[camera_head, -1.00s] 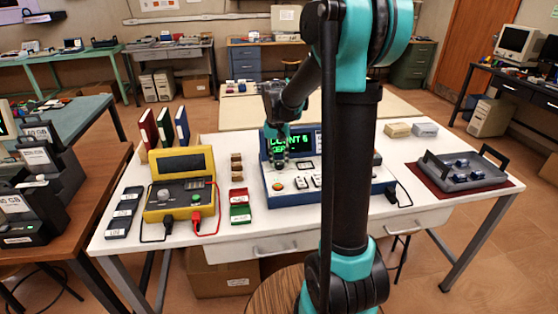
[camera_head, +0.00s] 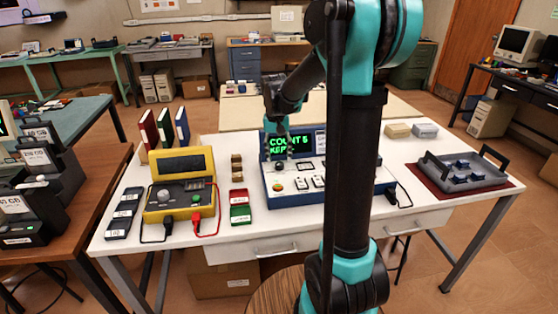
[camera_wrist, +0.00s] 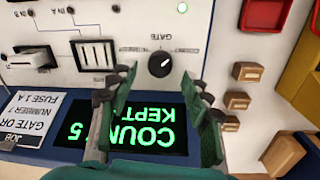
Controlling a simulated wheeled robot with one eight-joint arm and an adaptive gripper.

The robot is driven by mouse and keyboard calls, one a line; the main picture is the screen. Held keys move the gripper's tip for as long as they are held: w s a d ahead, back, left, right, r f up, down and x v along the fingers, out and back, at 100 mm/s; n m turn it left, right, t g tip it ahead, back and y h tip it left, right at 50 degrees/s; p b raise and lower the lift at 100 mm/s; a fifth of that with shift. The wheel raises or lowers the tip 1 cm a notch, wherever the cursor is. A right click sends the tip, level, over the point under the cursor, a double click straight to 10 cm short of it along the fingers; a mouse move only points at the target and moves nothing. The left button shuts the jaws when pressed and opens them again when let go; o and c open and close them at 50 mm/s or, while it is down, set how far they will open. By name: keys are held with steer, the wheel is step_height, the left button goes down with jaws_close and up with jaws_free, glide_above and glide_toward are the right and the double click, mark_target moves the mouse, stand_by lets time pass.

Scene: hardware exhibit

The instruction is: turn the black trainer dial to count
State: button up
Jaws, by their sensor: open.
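The blue-and-white trainer (camera_head: 330,185) stands on the white table, with a lit green display (camera_head: 290,144) reading "COUNT 5" above "KEPT". In the wrist view the panel shows upside down, and its black dial (camera_wrist: 160,64), marked "GATE", sits just beyond my fingertips. A light mark shows on the dial's upper right; the small side labels are unreadable. My gripper (camera_wrist: 162,80) is open and empty, its two fingers spread on either side of the dial and apart from it.
A yellow meter (camera_head: 182,162) with leads stands left of the trainer, with small wooden blocks (camera_head: 236,166) and red and green bins (camera_head: 240,205) between. A grey tray (camera_head: 465,178) lies at the right.

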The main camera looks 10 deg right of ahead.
mark_target(277, 163)
step_height(277, 163, up, 10)
steer(key=shift+a+f, duration=0.25)
stand_by(0.3)
